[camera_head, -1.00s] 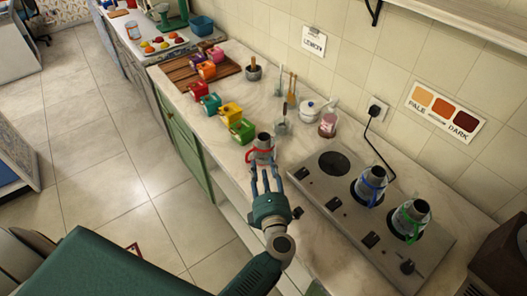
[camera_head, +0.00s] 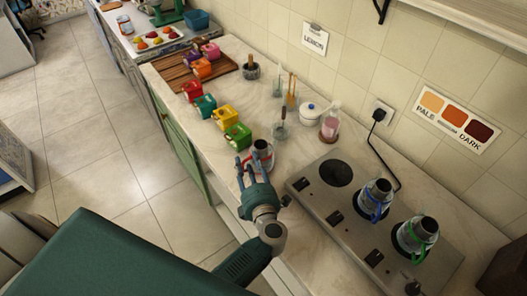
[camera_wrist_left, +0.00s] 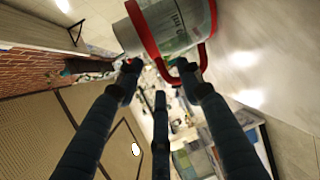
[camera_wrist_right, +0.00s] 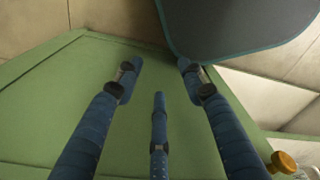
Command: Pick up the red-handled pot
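The gripper looks open; I cannot tell whether a finger touches the handle. My right gripper (camera_wrist_right: 158,72) is open and empty, in front of a green panel.
The stove (camera_head: 345,215) on the right carries a blue-handled pot (camera_head: 375,197) and a green-handled pot (camera_head: 418,233); its far left burner is bare. Coloured boxes (camera_head: 226,117) line the counter's left part. A white lidded pot (camera_head: 307,113) and a bottle (camera_head: 330,124) stand near the wall.

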